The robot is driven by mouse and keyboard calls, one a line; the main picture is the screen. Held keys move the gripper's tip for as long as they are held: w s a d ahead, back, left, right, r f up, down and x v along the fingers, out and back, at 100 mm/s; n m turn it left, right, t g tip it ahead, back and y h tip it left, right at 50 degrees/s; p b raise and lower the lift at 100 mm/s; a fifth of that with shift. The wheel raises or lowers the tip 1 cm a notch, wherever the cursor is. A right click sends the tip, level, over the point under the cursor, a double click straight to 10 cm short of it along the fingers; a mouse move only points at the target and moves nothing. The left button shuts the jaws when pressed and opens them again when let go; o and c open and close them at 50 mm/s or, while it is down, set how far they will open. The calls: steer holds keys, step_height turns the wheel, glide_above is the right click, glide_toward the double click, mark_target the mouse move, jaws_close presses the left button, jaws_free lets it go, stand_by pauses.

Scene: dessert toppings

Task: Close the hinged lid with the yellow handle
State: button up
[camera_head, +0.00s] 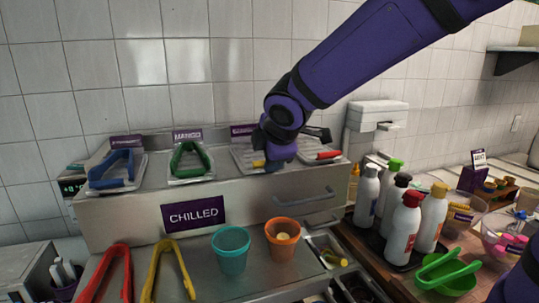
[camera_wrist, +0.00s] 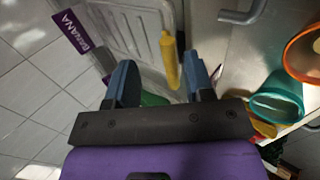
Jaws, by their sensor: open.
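The lid (camera_wrist: 125,25) is a pale, see-through ribbed panel with a yellow bar handle (camera_wrist: 169,62) along its edge in the wrist view. In the head view the yellow handle (camera_head: 258,163) shows just left of my gripper, and the lid (camera_head: 243,152) is partly hidden behind my arm. I cannot tell its exact tilt. My gripper (camera_wrist: 160,78) is open, with its two blue fingers apart. The yellow handle lies just beyond and between the fingertips in the wrist view. I cannot tell whether they touch. In the head view my gripper (camera_head: 280,153) hangs above the chilled unit's top.
A red-handled lid (camera_head: 328,155) lies close to the right of my gripper. A teal cup (camera_head: 231,250) and an orange cup (camera_head: 282,238) stand below in front. Several bottles (camera_head: 403,228) stand right.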

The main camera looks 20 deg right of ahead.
steer(key=v, duration=1)
steer(key=shift+s+r, duration=0.15)
steer(key=shift+r, duration=0.05)
steer(key=s+d+f+m+g, duration=0.1)
steer(key=s+d+f+m, duration=0.1)
steer(key=s+d+m, duration=0.3)
steer(key=s+d+f+m+g, duration=0.2)
steer(key=s+d+m, duration=0.4)
steer(key=s+m, duration=0.6)
steer(key=shift+s+f+m, duration=0.2)
steer(key=shift+f+m, duration=0.3)
steer(key=shift+f, duration=0.2)
